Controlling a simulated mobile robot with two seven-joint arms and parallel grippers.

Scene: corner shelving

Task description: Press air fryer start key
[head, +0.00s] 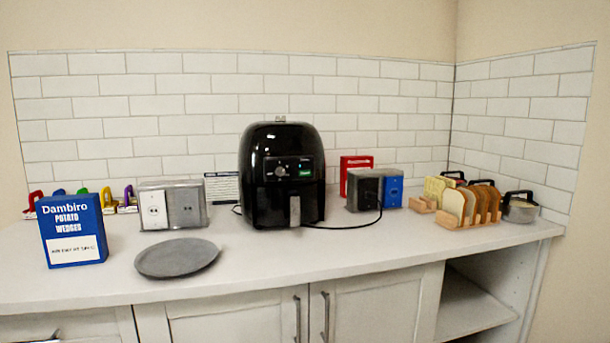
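The black air fryer (281,140) stands upright on the counter against the tiled wall, near the middle of the head view. Its upper front has a control panel with a round knob (281,171) and a small lit green patch (305,172) right of it. A start key cannot be told apart at this size. A silver-grey handle (295,211) runs down the front of its drawer. Neither of my grippers can be made out in the head view.
Bread slices in a wooden rack (470,215) stand at right. The counter before the fryer is clear.

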